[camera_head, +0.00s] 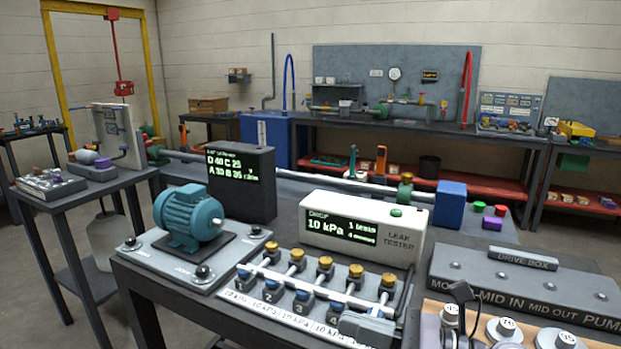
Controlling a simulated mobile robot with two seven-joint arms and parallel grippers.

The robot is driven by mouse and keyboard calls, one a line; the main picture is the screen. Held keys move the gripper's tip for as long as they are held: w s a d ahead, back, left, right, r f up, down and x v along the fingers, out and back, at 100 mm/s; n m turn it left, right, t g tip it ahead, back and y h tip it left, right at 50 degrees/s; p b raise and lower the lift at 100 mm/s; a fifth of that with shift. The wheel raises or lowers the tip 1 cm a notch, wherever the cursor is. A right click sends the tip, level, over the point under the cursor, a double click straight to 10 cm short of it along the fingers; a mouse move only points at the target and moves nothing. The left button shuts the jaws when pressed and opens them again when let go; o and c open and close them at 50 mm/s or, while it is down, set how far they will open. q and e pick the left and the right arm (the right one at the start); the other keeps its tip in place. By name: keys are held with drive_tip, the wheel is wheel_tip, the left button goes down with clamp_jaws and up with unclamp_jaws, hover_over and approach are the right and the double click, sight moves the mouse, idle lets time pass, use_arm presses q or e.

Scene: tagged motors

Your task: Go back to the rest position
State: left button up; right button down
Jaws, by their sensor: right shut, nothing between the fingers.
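My right gripper (461,296) shows as a dark shape at the bottom edge, right of centre. It is shut and empty, above the light wooden board with several round, tagged pieces (505,328). Its lower part is cut off by the frame edge. A teal motor (188,217) sits on a grey plate at the left of the front table. My left gripper does not show.
A white leak tester (364,228) and a black display box (241,180) stand on the table. A numbered valve manifold (318,285) lies in front of them. A grey drive box panel (525,280) is at the right. Shelved benches line the back wall.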

drive_tip(key=s+d+f+n+t+h+p, duration=0.15)
drive_tip(key=d+f+n+t+h, duration=0.35)
drive_tip(key=n, duration=0.7)
drive_tip(key=s+d+f+n+t+h, duration=0.15)
drive_tip(key=f+n+h, duration=0.25)
drive_tip(key=f+n, duration=0.55)
drive_tip(key=s+d+f+n+t+h, duration=0.2)
drive_tip(key=d+f+n+h, duration=0.25)
drive_tip(key=n, duration=0.95)
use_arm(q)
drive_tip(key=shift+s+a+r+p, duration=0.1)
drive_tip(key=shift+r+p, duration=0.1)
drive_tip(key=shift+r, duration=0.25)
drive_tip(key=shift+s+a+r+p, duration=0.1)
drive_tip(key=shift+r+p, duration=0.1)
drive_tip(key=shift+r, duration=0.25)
use_arm(e)
drive_tip(key=s+d+f+m+g+h, duration=0.2)
drive_tip(key=s+f+m+g, duration=0.3)
drive_tip(key=s+f+m, duration=0.4)
drive_tip(key=shift+s+d+f, duration=0.25)
drive_tip(key=shift+s+f, duration=0.05)
drive_tip(key=shift+s, duration=0.6)
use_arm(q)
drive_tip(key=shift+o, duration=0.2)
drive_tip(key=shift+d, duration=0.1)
